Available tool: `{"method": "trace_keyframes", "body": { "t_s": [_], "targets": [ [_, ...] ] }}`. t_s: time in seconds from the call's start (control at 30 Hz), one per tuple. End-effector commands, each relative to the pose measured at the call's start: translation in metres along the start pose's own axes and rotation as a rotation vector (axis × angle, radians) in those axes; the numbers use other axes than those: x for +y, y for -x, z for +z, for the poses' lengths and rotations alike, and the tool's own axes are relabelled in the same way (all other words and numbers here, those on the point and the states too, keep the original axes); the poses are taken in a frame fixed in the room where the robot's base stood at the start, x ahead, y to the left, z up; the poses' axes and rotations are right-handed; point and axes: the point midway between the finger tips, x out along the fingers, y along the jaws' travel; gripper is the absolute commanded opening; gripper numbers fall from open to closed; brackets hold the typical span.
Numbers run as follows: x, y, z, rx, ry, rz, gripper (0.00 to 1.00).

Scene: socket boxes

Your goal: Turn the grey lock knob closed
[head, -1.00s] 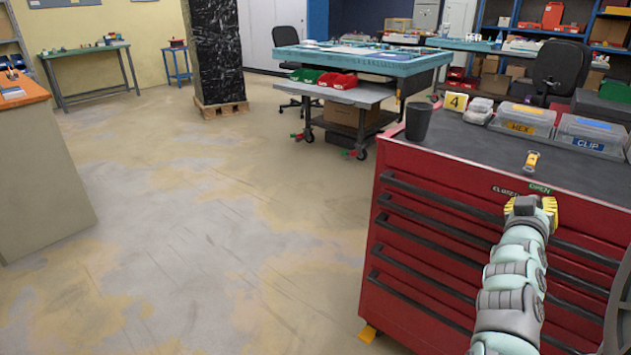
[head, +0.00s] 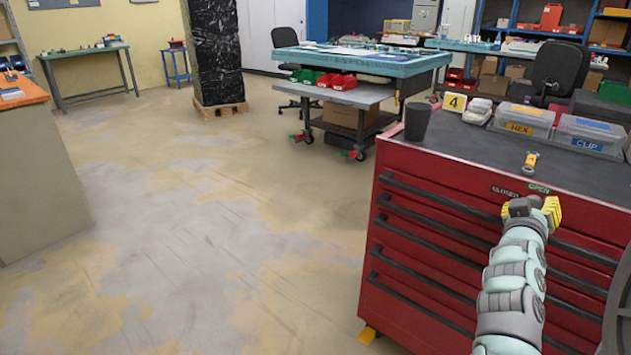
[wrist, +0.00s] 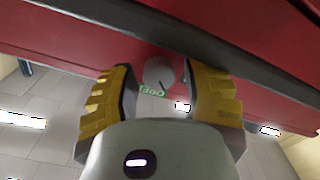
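The grey lock knob (wrist: 158,72) is a small round disc on the red front of the cabinet (head: 440,200). It shows in the wrist view, between and beyond my yellow fingers, with a dark mark near its edge. A green OPEN label (wrist: 152,91) sits beside it, upside down there. My gripper (head: 531,208) is in front of the cabinet's upper edge in the head view, just below the CLOSED and OPEN labels (head: 522,189), and hides the knob there. In the wrist view, my gripper (wrist: 161,78) is open, with gaps between both fingers and the knob.
Long dark drawer handles (head: 440,211) run across the cabinet front close to my gripper. On its top are a dark cup (head: 417,122), a yellow number 4 sign (head: 454,102), HEX (head: 522,119) and CLIP (head: 589,135) boxes and a small yellow item (head: 530,161). The floor at left is clear.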

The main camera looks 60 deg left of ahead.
Motion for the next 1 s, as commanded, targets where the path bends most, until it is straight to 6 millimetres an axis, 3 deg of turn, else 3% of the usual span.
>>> {"method": "trace_keyframes", "body": {
  "t_s": [0.13, 0.57, 0.77, 1.0],
  "targets": [
    [0.0, 0.0, -0.001, 0.002, -0.001, 0.0, 0.63],
    [0.006, 0.0, -0.009, 0.01, 0.0, 0.005, 0.63],
    [0.015, 0.0, -0.03, 0.014, 0.002, 0.0, 0.63],
    [0.038, 0.0, -0.069, 0.014, -0.001, 0.002, 0.63]
  ]
}}
